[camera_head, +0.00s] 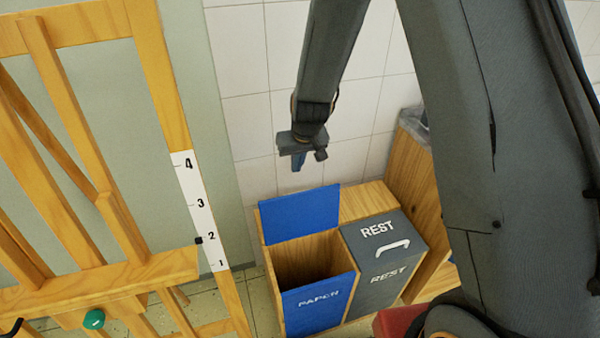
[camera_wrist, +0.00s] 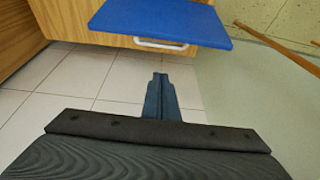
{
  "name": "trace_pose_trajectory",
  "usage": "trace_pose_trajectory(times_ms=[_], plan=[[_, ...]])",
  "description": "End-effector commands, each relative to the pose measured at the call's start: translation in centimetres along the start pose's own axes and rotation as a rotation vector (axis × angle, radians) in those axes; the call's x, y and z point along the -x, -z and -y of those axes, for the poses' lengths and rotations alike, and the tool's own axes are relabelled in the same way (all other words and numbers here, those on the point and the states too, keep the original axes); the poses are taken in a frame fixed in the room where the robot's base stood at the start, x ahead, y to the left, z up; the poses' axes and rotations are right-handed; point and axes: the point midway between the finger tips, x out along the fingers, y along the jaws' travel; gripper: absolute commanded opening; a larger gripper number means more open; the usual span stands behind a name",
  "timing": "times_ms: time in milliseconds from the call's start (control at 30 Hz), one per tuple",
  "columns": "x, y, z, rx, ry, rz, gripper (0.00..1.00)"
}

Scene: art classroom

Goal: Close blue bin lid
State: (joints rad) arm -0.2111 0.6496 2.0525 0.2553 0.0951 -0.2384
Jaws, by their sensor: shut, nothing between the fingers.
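The blue bin (camera_head: 318,303), marked PAPER, stands open in a wooden cabinet. Its blue lid (camera_head: 299,213) is raised at the back of the opening, and the inside of the bin shows. In the wrist view the blue lid (camera_wrist: 160,20) is at the top, with a white handle (camera_wrist: 160,44) on one face. My gripper (camera_head: 298,162) is above and behind the raised lid, near the tiled wall, and apart from it. In the wrist view my gripper (camera_wrist: 160,80) points toward the lid with its fingers shut and empty.
A grey bin marked REST (camera_head: 385,262) with a shut lid and white handle stands right of the blue bin. A wooden easel (camera_head: 170,100) with a number strip stands at the left. A white tiled wall (camera_head: 245,120) is behind. A red object (camera_head: 392,323) is at the bottom.

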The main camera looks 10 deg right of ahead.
Motion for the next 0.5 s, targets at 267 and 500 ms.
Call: trace_pose_trajectory(times_ms=[267, 500], plan=[[-1.1, 1.1, -1.1, -0.005, -0.028, -0.039, 0.0], [-3.1, 1.2, -1.3, -0.005, -0.032, -0.044, 0.0]])
